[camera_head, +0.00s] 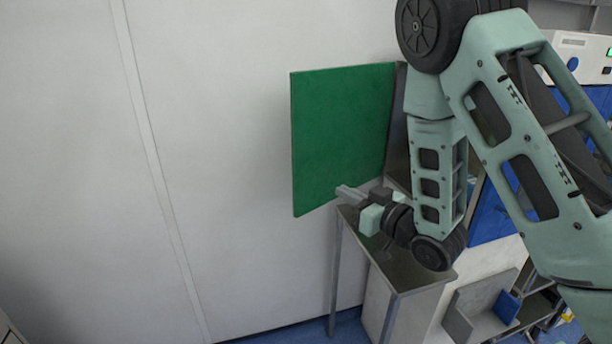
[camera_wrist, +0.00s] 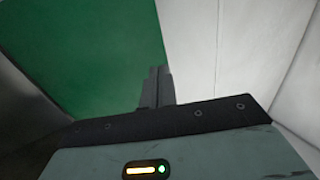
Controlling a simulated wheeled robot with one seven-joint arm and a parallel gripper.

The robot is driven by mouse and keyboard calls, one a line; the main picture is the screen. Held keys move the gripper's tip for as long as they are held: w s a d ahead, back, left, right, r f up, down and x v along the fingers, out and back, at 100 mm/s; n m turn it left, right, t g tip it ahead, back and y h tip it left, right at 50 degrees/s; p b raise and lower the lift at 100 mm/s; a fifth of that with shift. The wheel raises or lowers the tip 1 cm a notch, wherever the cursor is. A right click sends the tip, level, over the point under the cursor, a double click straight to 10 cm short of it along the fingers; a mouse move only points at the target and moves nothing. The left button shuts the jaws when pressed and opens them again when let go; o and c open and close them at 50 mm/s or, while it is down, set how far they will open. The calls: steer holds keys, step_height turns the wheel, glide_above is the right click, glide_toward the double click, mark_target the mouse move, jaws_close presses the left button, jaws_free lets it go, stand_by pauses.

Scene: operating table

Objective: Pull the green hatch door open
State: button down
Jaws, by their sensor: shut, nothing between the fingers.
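The green hatch door (camera_head: 341,130) stands swung out from a dark frame (camera_head: 397,130) behind my arm, its flat face toward the head camera. No handle shows on the visible face. My gripper (camera_head: 343,193) is shut and empty near the door's lower edge, its fingers pointing left. In the wrist view the green door (camera_wrist: 90,50) fills the upper left, and its edge ends near the shut fingertips (camera_wrist: 158,72). I cannot tell whether the fingers touch the door. The inside of the hatch is mostly hidden by my arm.
A narrow metal table (camera_head: 410,278) stands under the door and my gripper. A plain white wall (camera_head: 220,150) lies to the left, with free room before it. Blue cabinets (camera_head: 490,215) and a grey shelf unit with a blue box (camera_head: 506,307) are at the right.

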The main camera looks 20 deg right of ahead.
steer(key=w+b, duration=0.1)
steer(key=b, duration=0.2)
steer(key=p, duration=0.1)
glide_toward(297, 167)
steer(key=x, duration=0.5)
steer(key=shift+w+a, duration=0.15)
steer(key=shift+w, duration=0.25)
steer(key=shift+w+a, duration=0.15)
steer(key=shift+w, duration=0.3)
